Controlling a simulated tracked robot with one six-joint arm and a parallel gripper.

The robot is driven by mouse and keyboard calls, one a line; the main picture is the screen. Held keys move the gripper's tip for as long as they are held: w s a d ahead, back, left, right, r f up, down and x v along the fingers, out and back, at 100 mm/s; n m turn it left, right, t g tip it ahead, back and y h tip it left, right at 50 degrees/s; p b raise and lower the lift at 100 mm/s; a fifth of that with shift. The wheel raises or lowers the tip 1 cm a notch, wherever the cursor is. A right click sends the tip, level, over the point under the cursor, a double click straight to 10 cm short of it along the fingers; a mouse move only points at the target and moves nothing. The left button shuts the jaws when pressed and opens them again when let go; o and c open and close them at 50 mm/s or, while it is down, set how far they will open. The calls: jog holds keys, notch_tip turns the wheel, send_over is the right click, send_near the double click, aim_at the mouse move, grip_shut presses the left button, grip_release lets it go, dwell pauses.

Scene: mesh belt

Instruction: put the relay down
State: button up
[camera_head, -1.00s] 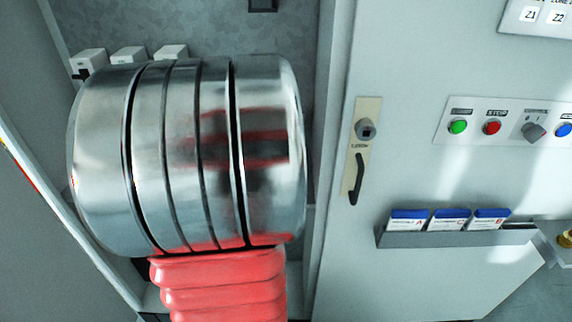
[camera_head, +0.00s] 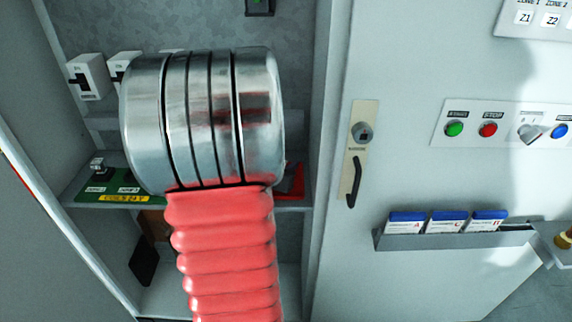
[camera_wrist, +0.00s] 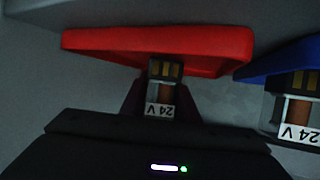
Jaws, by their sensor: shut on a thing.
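In the wrist view a small relay (camera_wrist: 162,88), marked "24 V" upside down, sits between the dark fingers of my gripper (camera_wrist: 160,100), which is shut on it. Its metal contacts face the red tray (camera_wrist: 100,42), just beyond it. I cannot tell whether the relay touches the tray. In the head view my own arm hides the gripper and held relay; a red tray (camera_head: 294,182) shows partly at the arm's right.
A blue tray (camera_wrist: 275,68) with another 24 V relay (camera_wrist: 297,108) is at right in the wrist view. On the cabinet shelf, a green tray (camera_head: 128,186) labelled for 24 V coils holds a small part (camera_head: 98,165). The cabinet door (camera_head: 420,80) stands at right.

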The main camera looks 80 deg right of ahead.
jog(key=shift+f, duration=0.25)
jog(key=o, duration=0.8)
jog(key=shift+r, duration=0.2)
jog(key=shift+w+a+r, duration=0.2)
jog(key=shift+a+r, duration=0.05)
jog(key=shift+a, duration=0.4)
jog(key=shift+v, duration=2.95)
